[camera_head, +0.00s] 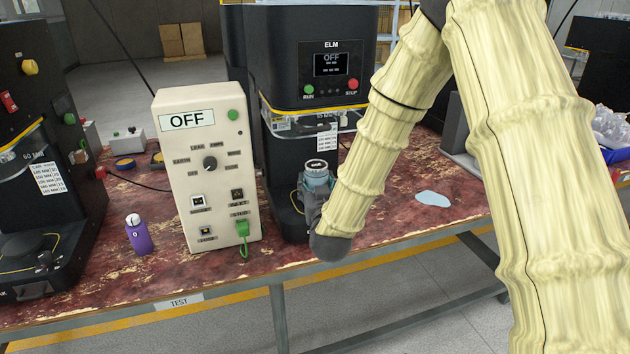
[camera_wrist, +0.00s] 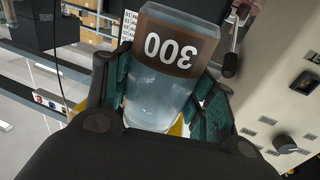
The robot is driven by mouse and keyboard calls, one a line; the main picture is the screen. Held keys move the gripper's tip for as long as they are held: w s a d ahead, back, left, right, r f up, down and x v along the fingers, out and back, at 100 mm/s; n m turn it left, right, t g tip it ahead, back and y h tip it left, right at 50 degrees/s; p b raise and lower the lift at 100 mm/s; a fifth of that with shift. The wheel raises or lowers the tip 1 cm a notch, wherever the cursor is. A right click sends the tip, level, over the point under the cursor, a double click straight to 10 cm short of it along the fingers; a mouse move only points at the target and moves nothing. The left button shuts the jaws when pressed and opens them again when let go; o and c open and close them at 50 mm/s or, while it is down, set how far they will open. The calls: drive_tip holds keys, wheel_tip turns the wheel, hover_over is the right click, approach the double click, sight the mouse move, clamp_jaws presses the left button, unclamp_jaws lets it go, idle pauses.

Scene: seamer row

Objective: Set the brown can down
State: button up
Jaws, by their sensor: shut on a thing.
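The can is a clear, pale blue cylinder with a brown band marked "300", and in the wrist view the brown can (camera_wrist: 160,85) sits between the two green-padded fingers. My gripper (camera_wrist: 165,100) is shut on it. In the head view the can (camera_head: 317,178) shows its pale side and dark-ringed top at the front of the ELM machine (camera_head: 335,55). My gripper (camera_head: 311,200) is there too, partly hidden by my own arm. The can's underside is hidden, so I cannot tell whether it touches the machine's base.
A beige test box (camera_head: 207,165) reading OFF, with a green plug, stands left of the ELM machine. A purple bottle (camera_head: 138,235) stands left of it on the worn red bench (camera_head: 110,285). A pale blue patch (camera_head: 433,199) lies on the bench to the right.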

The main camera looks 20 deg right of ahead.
drive_tip(key=w+d, duration=0.1)
drive_tip(key=w, duration=0.3)
drive_tip(key=w+d+p, duration=0.1)
drive_tip(key=w, duration=0.4)
drive_tip(key=w+d+f, duration=0.1)
drive_tip(key=w, duration=0.3)
drive_tip(key=shift+w+d+f, duration=0.1)
drive_tip(key=shift+w+d, duration=0.05)
drive_tip(key=shift+d, duration=0.25)
drive_tip(key=shift+w+d+f, duration=0.1)
drive_tip(key=shift+w+f, duration=0.1)
drive_tip(key=shift+f, duration=0.05)
drive_tip(key=shift+f+p, duration=0.5)
drive_tip(key=shift+f, duration=0.85)
drive_tip(key=shift+f, duration=0.25)
drive_tip(key=o, duration=1.3)
